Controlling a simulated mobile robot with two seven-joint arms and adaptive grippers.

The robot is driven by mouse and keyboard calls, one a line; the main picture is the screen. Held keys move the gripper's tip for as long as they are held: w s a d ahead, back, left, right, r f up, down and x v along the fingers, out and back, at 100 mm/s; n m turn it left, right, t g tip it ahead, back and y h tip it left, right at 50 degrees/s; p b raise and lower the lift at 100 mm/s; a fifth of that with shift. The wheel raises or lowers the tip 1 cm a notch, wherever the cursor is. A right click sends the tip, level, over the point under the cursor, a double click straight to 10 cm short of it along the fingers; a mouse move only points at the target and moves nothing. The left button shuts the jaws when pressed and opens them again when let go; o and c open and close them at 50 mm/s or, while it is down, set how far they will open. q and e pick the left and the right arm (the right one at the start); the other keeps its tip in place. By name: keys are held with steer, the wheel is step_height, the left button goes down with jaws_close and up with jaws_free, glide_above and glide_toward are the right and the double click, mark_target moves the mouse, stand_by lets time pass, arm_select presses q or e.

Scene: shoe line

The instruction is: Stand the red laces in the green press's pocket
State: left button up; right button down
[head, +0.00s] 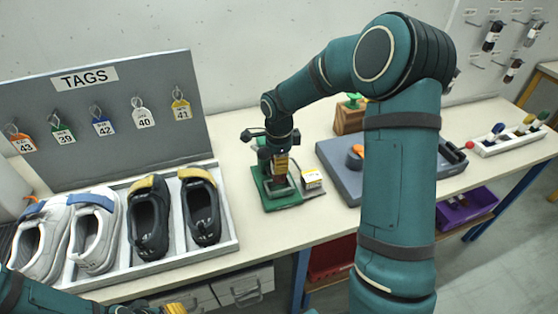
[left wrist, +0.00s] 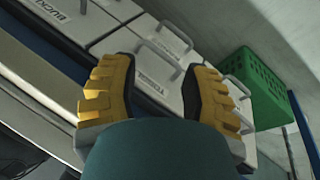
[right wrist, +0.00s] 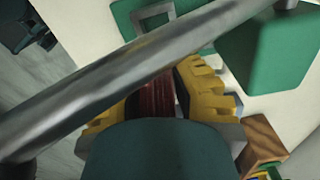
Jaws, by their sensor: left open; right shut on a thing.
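The green press (head: 284,201) stands on the bench in the middle of the head view. My right gripper (head: 281,165) is over it, pointing down. In the right wrist view my right gripper (right wrist: 158,90) is shut on the red laces (right wrist: 157,99), a dark red bundle between yellow fingers. Green parts of the press (right wrist: 265,50) lie close by, and a metal bar crosses in front. The laces' lower end and the pocket are hidden, so I cannot tell whether they touch. My left gripper (left wrist: 157,88) is open and empty, low at the bench front.
A shoe tray (head: 180,264) with several shoes stands left, before a TAGS board (head: 115,105). A small box (head: 312,180) sits right of the press. A grey device (head: 340,175) and wooden block (head: 349,120) are farther right. Drawers (left wrist: 110,20) and a green basket (left wrist: 255,88) show below.

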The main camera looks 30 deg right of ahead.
arm_select(q)
steer(key=shift+s+f+b, duration=0.25)
steer(key=shift+f+b, duration=0.5)
steer(key=shift+f, duration=0.05)
steer(key=shift+s+f+b, duration=0.25)
steer(key=shift+f+b, duration=0.45)
steer(key=shift+f, duration=0.05)
arm_select(e)
steer(key=shift+f, duration=1.95)
steer(key=c, duration=0.9)
jaws_free()
arm_select(q)
steer(key=shift+d, duration=0.1)
arm_select(e)
steer(key=shift+o, duration=0.2)
steer(key=shift+r, duration=0.1)
step_height(320, 180, up, 12)
steer(key=shift+f, duration=0.1)
arm_select(q)
steer(key=shift+s, duration=0.1)
arm_select(e)
steer(key=shift+s, duration=0.1)
